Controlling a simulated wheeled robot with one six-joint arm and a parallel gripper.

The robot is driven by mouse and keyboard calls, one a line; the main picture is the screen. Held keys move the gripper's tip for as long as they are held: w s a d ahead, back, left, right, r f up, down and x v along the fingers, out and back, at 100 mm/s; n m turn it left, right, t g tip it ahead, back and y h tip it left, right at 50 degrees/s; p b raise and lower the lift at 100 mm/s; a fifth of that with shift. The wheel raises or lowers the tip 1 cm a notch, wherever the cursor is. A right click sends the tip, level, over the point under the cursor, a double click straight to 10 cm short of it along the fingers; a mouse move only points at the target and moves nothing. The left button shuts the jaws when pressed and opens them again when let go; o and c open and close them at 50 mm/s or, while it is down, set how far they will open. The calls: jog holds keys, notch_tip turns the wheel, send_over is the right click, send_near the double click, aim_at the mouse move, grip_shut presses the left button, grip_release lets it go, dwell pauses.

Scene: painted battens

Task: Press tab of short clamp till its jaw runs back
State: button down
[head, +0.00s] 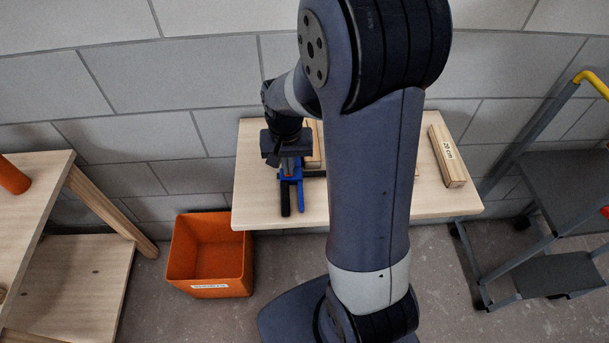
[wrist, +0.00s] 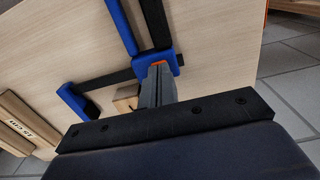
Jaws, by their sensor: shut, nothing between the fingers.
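A blue and black clamp (head: 291,190) lies on the wooden table, its handles toward the front edge. In the wrist view, its blue body (wrist: 171,62) sits on a black bar (wrist: 115,78), with a blue fixed jaw (wrist: 77,101) at the bar's left end. A small orange tab (wrist: 158,64) shows at the body. My gripper (head: 291,168) is shut and empty, over the clamp. In the wrist view my gripper's tips (wrist: 156,74) are right at the orange tab and partly cover it. I cannot tell whether they touch it.
A batten (head: 447,156) marked 20 cm lies at the table's right; a labelled batten (wrist: 30,122) shows in the wrist view. A wood block (wrist: 126,98) is by the bar. An orange bin (head: 210,256) stands on the floor at front left, a trolley (head: 550,190) at right.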

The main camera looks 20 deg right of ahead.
jog(key=shift+r, duration=0.1)
jog(key=shift+r+p, duration=2.45)
jog(key=shift+r, duration=0.55)
jog(key=shift+s+f, duration=0.1)
jog(key=shift+f, duration=0.05)
